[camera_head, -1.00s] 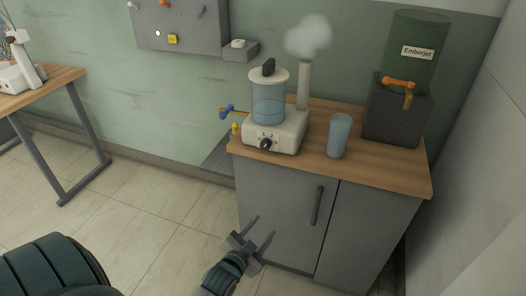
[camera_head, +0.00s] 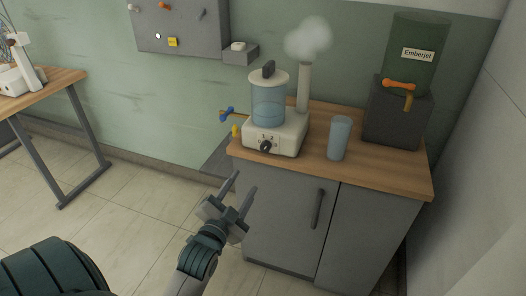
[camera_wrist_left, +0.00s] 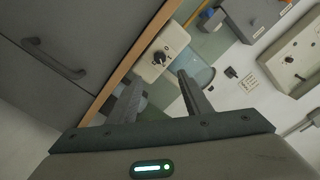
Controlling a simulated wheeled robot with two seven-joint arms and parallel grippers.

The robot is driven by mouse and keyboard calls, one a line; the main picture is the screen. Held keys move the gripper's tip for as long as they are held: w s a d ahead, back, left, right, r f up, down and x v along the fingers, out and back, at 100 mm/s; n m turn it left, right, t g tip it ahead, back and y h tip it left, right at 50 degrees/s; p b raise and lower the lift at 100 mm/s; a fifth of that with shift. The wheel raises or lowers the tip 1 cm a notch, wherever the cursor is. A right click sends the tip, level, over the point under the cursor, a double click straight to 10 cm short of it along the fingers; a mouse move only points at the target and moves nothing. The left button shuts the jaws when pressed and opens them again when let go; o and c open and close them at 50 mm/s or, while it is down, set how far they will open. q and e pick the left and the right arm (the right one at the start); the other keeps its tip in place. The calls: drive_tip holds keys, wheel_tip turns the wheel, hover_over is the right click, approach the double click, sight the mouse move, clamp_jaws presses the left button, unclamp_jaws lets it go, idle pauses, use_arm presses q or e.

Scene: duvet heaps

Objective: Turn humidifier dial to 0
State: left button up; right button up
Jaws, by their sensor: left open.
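The humidifier (camera_head: 289,137) stands on the wooden cabinet top, with a cream base, a clear blue tank and a white chimney giving off mist. Its black dial (camera_head: 265,146) is on the front face. In the left wrist view the humidifier (camera_wrist_left: 172,40) appears tilted, and its dial (camera_wrist_left: 159,57) shows beyond the fingers. The dial's exact setting is too small to read. My left gripper (camera_head: 243,190) is open and empty, in front of the cabinet, below and left of the dial and apart from it. My right gripper is not in view.
A blue cup (camera_head: 339,138) stands right of the humidifier. A dark dispenser (camera_head: 397,115) with an orange-handled tap is at the back right. The cabinet (camera_head: 285,205) has a protruding door handle (camera_head: 317,209). A wall panel (camera_head: 180,25) hangs behind.

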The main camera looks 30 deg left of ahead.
sight(264, 149)
use_arm(q)
drive_tip(key=p+x, duration=0.1)
drive_tip(key=x, duration=1.6)
drive_tip(key=shift+a+p, duration=0.1)
drive_tip(key=shift+p, duration=0.3)
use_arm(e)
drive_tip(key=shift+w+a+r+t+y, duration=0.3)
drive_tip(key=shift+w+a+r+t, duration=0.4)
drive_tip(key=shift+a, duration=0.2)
use_arm(q)
drive_tip(key=shift+c, duration=0.7)
drive_tip(key=c, duration=0.9)
